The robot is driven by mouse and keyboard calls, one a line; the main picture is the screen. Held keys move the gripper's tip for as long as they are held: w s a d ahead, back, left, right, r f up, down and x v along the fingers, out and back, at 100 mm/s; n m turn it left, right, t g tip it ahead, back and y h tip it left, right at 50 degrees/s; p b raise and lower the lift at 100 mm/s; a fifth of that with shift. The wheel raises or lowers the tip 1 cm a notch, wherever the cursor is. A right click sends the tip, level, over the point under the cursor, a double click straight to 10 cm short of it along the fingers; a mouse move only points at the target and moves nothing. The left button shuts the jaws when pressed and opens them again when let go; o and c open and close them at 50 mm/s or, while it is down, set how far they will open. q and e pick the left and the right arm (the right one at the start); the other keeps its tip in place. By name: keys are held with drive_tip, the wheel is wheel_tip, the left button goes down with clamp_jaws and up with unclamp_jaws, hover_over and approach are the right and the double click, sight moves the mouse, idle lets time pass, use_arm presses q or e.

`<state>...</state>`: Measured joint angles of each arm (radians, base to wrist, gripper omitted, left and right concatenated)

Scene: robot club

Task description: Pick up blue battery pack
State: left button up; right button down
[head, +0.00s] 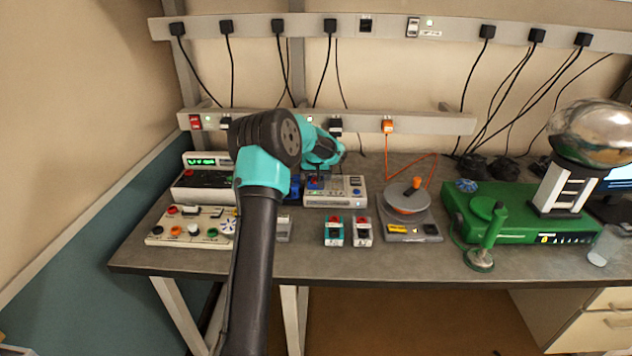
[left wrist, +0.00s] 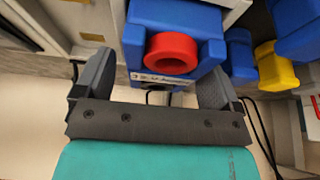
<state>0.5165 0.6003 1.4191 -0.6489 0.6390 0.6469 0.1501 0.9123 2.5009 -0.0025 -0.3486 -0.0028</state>
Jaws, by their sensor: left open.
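A blue battery pack (left wrist: 148,20) with a round red part (left wrist: 171,52) and a white label shows in the left wrist view. It lies between the two grey fingers of my left gripper (left wrist: 156,78). The fingers are open, with a gap visible on the pack's left side; the right finger is close to it. In the head view my left gripper (head: 318,171) is low over the back of the bench, and my arm hides much of that area. A blue part (head: 294,187) shows beside my arm; I cannot tell whether it is the same pack. My right gripper is not in view.
Other blue pieces (left wrist: 292,28) and a yellow one (left wrist: 275,70) are close on the right in the wrist view. On the bench (head: 300,256), a grey device (head: 347,190), a cable reel (head: 406,198) and a green unit (head: 540,215) stand to the right. A button panel (head: 185,228) is at left.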

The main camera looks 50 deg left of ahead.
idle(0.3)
use_arm(q)
drive_tip(key=c, duration=1.3)
drive_tip(key=shift+r, duration=0.1)
drive_tip(key=shift+r, duration=1.8)
drive_tip(key=s+d, duration=0.3)
drive_tip(key=d, duration=0.1)
drive_tip(key=s+d+r, duration=0.1)
drive_tip(key=s+d, duration=0.6)
drive_tip(key=d, duration=0.1)
drive_tip(key=shift+s+r, duration=0.15)
drive_tip(key=shift+s, duration=0.1)
